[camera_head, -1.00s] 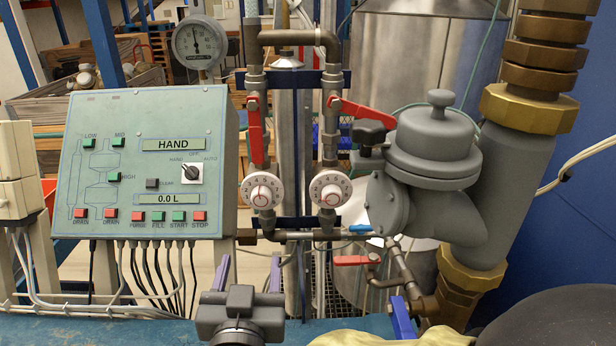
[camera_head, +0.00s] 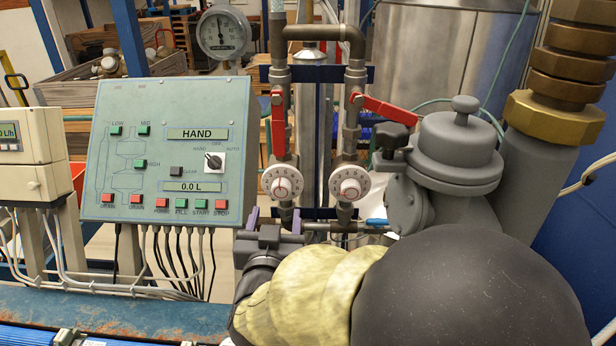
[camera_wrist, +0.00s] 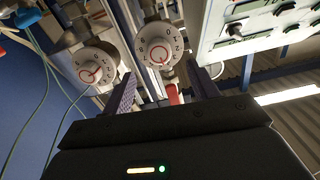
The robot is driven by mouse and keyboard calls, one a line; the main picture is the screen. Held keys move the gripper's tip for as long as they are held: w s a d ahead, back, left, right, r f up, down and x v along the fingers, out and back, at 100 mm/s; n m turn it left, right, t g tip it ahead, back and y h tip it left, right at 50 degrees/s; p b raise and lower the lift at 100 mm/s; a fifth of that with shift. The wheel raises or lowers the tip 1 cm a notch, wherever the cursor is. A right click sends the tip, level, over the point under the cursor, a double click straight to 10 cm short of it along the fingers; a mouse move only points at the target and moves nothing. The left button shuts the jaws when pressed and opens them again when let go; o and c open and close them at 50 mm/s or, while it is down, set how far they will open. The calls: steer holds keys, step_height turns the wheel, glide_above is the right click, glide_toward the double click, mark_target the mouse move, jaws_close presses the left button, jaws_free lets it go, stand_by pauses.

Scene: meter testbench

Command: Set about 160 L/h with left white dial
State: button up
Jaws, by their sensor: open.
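The left white dial (camera_head: 282,182), with a red-ringed centre and black numbers, is mounted on the left pipe under a red lever. It also shows in the wrist view (camera_wrist: 160,45), just beyond the fingertips. The right white dial (camera_head: 350,183) is beside it and shows in the wrist view at left (camera_wrist: 95,67). My gripper (camera_head: 275,220) is open and empty, with its two purple fingers just below the left dial in the head view. In the wrist view the fingers (camera_wrist: 163,86) are spread, with a gap to the dial. The dial's exact reading is too small to tell.
A control panel (camera_head: 165,150) reading HAND and 0.0 L stands left of the dials. A cream meter box (camera_head: 30,155) at far left has a partly cut-off L/h display. A grey valve body (camera_head: 455,150) and red levers (camera_head: 278,125) are close to the dials.

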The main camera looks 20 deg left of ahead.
mark_target(281, 194)
steer(key=p+x, duration=0.1)
steer(key=x, duration=0.6)
steer(key=shift+w+p, duration=0.2)
steer(key=shift+p, duration=0.1)
steer(key=shift+f, duration=0.1)
steer(key=c, duration=1)
